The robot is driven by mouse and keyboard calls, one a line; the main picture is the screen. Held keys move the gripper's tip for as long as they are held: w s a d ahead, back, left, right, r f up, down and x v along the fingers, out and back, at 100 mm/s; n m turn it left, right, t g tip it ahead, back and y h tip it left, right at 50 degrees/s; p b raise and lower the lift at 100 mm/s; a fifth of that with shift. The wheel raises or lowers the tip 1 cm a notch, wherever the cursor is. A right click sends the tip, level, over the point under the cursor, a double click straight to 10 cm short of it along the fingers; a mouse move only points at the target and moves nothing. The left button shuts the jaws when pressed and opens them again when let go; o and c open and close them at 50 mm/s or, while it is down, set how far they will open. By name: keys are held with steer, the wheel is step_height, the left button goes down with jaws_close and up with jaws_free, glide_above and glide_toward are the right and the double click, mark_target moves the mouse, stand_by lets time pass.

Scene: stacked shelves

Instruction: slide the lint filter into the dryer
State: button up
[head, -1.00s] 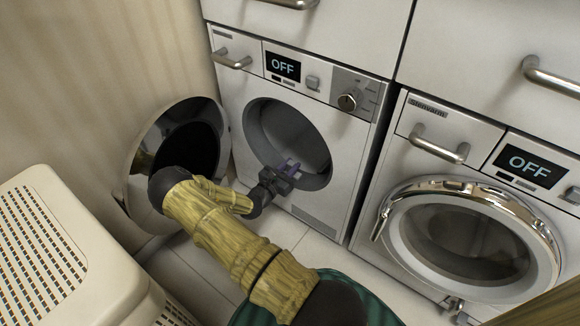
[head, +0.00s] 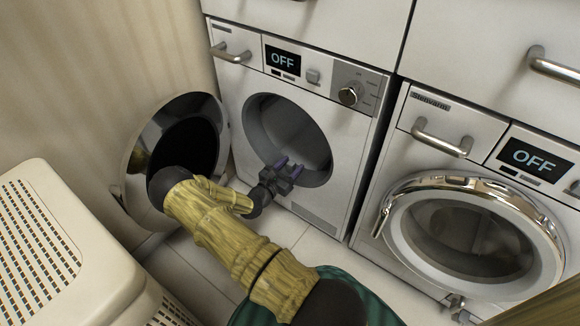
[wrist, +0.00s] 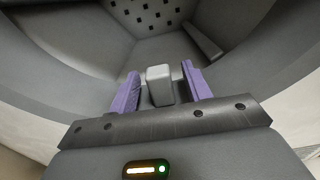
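The left dryer (head: 225,110) stands with its round door (head: 140,190) swung open to the left; its display reads OFF. My gripper (head: 289,167) is at the lower part of its round opening (head: 320,150). In the wrist view, my gripper's purple fingers (wrist: 160,88) are spread open. A light grey block (wrist: 159,73), apparently the lint filter's grip, sits between them with a gap on each side. The rest of the filter and any slot are hidden behind the gripper; I cannot tell how deep it sits.
A second machine (head: 400,150) stands to the right with its chrome-ringed door (head: 480,187) in front. A beige perforated hamper (head: 105,245) stands at the left. Drawers with bar handles (head: 550,72) are above. A drum with holes and a paddle (wrist: 203,43) shows beyond my fingers.

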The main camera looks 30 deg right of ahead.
steer(key=shift+a, duration=0.1)
steer(key=p+v, duration=0.5)
steer(key=v, duration=0.6)
steer(key=shift+s+a, duration=0.2)
steer(key=shift+a, duration=0.15)
stand_by(0.5)
